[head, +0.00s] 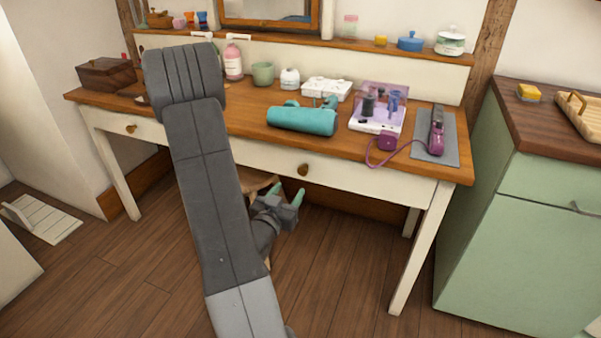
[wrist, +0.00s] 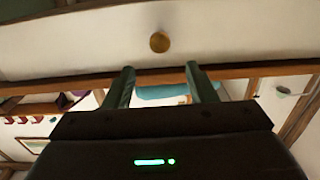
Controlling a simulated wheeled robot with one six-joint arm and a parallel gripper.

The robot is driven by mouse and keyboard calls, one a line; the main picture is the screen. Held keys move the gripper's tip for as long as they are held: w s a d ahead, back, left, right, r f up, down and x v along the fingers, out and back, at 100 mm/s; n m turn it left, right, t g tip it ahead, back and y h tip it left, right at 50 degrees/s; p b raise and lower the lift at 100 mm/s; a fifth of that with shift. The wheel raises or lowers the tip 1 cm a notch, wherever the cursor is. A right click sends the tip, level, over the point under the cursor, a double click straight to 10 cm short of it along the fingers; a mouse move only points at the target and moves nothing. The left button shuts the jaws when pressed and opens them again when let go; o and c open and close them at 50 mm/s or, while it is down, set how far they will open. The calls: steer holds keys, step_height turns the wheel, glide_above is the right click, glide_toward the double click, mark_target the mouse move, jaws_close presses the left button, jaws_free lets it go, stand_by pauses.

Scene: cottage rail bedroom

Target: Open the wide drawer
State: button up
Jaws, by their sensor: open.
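The vanity table (head: 240,122) has a cream front with a brass knob at the left (head: 130,128) and another round brass knob (head: 303,169) on the wide drawer front (head: 345,177). The wide drawer looks flush with the table. In the wrist view, that front (wrist: 80,42) spans the picture, with a brass knob (wrist: 160,42) beyond my fingertips. My gripper (head: 285,193) is open and empty, below and slightly left of the right knob in the head view. In the wrist view my gripper (wrist: 160,66) has its two green fingers apart, with nothing between them.
On the tabletop are a teal roll (head: 303,120), a purple-lidded box (head: 378,110), a corded purple tool (head: 436,140) on a grey mat, and a wooden box (head: 106,74). A stool (head: 258,182) is partly hidden behind my arm. A green cabinet (head: 520,230) stands right.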

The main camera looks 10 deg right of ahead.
mark_target(302, 172)
steer(key=x, duration=0.9)
steer(key=shift+w+d, duration=0.2)
steer(key=shift+c, duration=0.2)
jaws_close()
